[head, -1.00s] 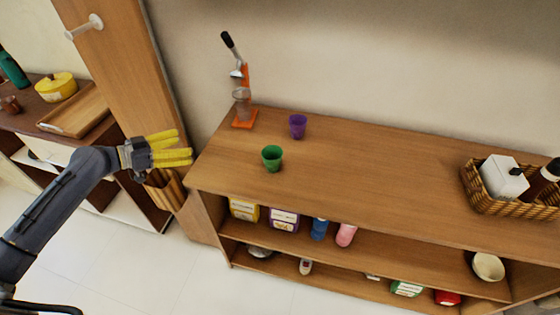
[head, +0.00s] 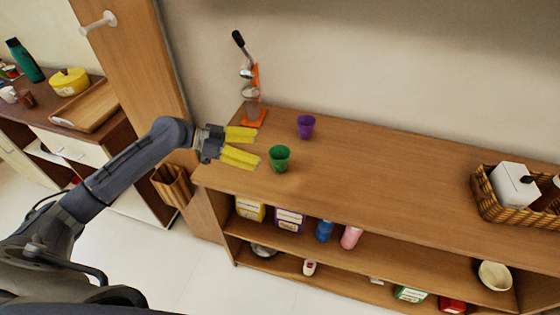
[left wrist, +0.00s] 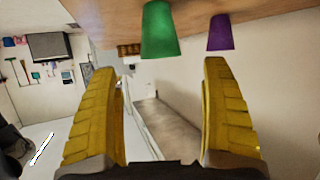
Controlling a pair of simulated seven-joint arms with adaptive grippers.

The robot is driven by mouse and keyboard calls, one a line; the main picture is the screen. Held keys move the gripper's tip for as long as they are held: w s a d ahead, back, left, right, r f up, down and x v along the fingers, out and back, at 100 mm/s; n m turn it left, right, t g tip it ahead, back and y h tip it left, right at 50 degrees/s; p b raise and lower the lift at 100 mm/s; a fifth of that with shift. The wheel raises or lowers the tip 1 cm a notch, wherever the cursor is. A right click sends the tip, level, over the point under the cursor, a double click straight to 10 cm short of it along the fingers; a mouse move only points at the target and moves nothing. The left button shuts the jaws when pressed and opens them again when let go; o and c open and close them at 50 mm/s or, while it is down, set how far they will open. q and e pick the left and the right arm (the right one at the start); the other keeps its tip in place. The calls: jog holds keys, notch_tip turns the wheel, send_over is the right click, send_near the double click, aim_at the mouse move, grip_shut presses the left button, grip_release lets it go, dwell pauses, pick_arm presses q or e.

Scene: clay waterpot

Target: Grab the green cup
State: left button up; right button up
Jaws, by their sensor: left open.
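The green cup (head: 279,159) stands upright on the wooden shelf top (head: 400,190), near its left end. My left gripper (head: 250,147) is open and empty, with its yellow fingers just left of the green cup and pointing toward it. A small gap shows between the fingertips and the cup. In the left wrist view the green cup (left wrist: 159,30) appears upside down, ahead of the open fingers (left wrist: 163,75) and between their lines. My right gripper is in neither view.
A purple cup (head: 306,126) stands behind and right of the green cup. An orange juicer (head: 253,95) stands at the back left. A wicker basket (head: 490,203) with a white box (head: 512,184) sits at the far right. The middle of the top is clear.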

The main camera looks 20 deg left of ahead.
aim_at(280, 154)
pick_arm(q)
jog(key=shift+x, duration=4.35)
jog(key=shift+a+f, duration=0.1)
jog(key=c, duration=1.2)
